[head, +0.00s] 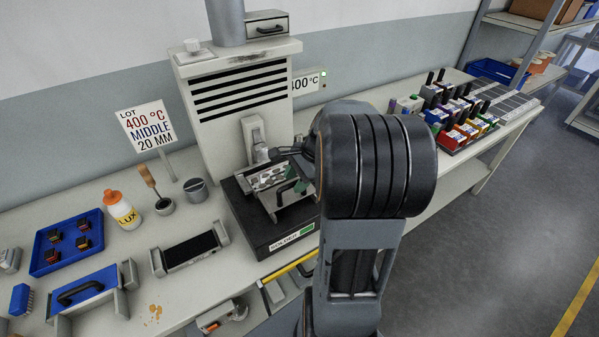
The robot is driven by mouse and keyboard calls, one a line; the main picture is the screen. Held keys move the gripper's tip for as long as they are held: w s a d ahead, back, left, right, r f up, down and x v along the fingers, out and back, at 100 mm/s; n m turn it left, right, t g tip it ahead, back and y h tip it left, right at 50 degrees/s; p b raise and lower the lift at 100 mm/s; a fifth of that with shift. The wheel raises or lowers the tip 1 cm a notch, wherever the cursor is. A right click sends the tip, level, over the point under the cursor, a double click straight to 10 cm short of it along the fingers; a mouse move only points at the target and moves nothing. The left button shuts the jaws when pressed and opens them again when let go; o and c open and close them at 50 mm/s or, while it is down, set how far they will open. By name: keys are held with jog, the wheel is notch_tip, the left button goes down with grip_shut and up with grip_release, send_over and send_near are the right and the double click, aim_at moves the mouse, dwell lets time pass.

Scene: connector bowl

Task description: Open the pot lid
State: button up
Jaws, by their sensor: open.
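The pot (245,222) is a black box with a "SOLDER" label and a green patch on its front, standing on the bench below a vented white tower. A grey metal lid with a dark bar handle (289,194) shows on top of it, partly covered by my arm. Whether the lid is raised at all is hard to tell. My gripper (283,154) is open, just above and behind the lid. Its fingertips are small and partly hidden, and I see nothing between them.
The white vented tower (236,120) stands close behind the pot. To the left are a black-topped holder (190,250), a LUX bottle (122,212), a grey knobbed cup (196,190) and a blue tray (67,243). Coloured bins (460,130) stand at the right.

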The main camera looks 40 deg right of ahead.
jog(key=v, duration=1.3)
jog(key=shift+r, duration=0.4)
jog(key=shift+d, duration=0.15)
notch_tip(320, 180, down, 6)
jog(key=s+a+n+h, duration=0.2)
jog(key=n+h, duration=0.1)
jog(key=n, duration=0.4)
jog(key=s+a+f+n+t+h, duration=0.1)
jog(key=s+a+n, duration=0.2)
jog(key=a+n, duration=0.8)
jog(key=shift+a+n, duration=0.4)
jog(key=shift+a, duration=3)
jog(key=shift+f, duration=0.1)
